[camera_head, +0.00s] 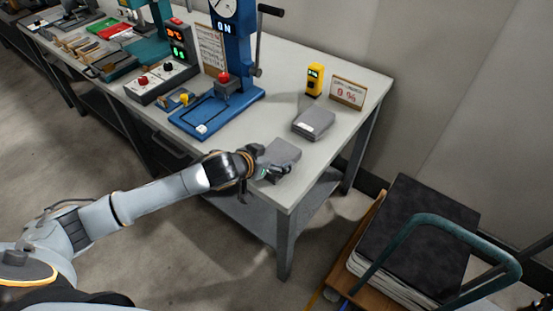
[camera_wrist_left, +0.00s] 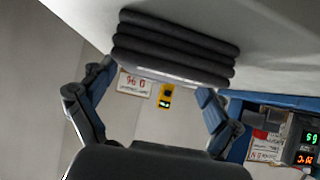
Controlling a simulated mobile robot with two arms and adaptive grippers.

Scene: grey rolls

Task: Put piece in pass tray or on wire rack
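A grey folded piece (camera_head: 284,153) lies near the front edge of the workbench. In the left wrist view it shows at the top as a dark grey stack of rounded layers (camera_wrist_left: 175,48). My left gripper (camera_head: 266,170) is at its front side. In the left wrist view my left gripper (camera_wrist_left: 155,78) has its two fingers spread wide, with the tips close to the stack; I cannot tell whether they touch it. A second grey piece (camera_head: 313,123) lies farther back on the bench. I cannot make out a pass tray or wire rack. My right gripper is not in view.
A blue press (camera_head: 235,60) with a red knob stands on the bench (camera_head: 300,75). A yellow meter (camera_head: 314,80) and a small sign (camera_head: 347,92) stand at the back. A control box (camera_head: 160,82) is left. A trolley with a dark-topped stack (camera_head: 420,235) stands right.

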